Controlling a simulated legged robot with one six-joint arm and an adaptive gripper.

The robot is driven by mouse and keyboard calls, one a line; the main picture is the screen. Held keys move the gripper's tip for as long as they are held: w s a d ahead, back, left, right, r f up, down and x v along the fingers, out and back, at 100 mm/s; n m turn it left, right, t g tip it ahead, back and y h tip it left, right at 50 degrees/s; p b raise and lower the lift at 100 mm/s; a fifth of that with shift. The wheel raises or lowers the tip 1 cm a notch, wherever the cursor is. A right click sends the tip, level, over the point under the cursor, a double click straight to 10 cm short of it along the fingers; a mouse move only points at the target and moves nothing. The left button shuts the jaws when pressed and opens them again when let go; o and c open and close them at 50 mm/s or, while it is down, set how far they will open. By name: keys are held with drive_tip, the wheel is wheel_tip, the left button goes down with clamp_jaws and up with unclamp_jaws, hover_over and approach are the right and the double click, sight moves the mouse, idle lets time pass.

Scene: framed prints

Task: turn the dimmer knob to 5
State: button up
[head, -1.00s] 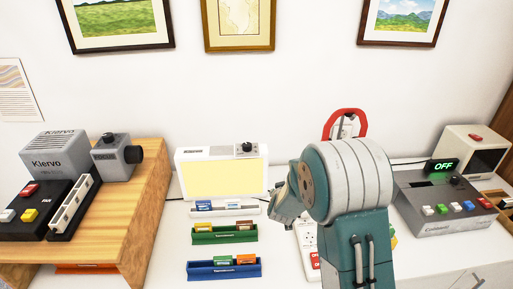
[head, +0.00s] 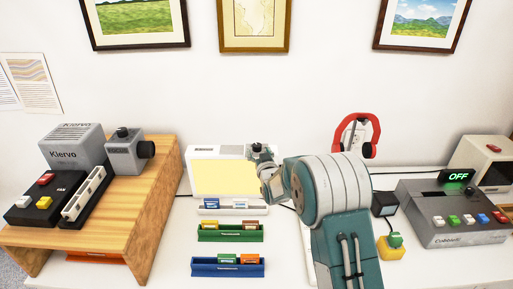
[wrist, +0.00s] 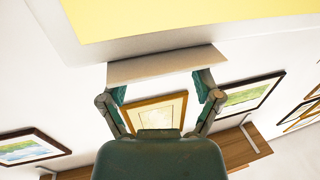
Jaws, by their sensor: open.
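The light panel (head: 208,178), a white box with a lit yellow face, stands against the wall in the head view. My gripper (head: 262,163) is at the panel's right end. In the wrist view, my gripper (wrist: 161,92) is open, its two fingers wide apart. A pale slab-like edge (wrist: 165,66) lies across the fingertips, below the yellow face (wrist: 190,18). No knob or scale shows there; contact cannot be told.
Green (head: 230,238) and blue (head: 228,272) trays stand in front of the panel. A wooden stand (head: 150,215) with projectors is at left.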

sight(258, 149)
drive_tip(key=shift+x, duration=1.15)
drive_tip(key=shift+w+a, duration=0.1)
drive_tip(key=shift+w, duration=0.45)
clamp_jaws()
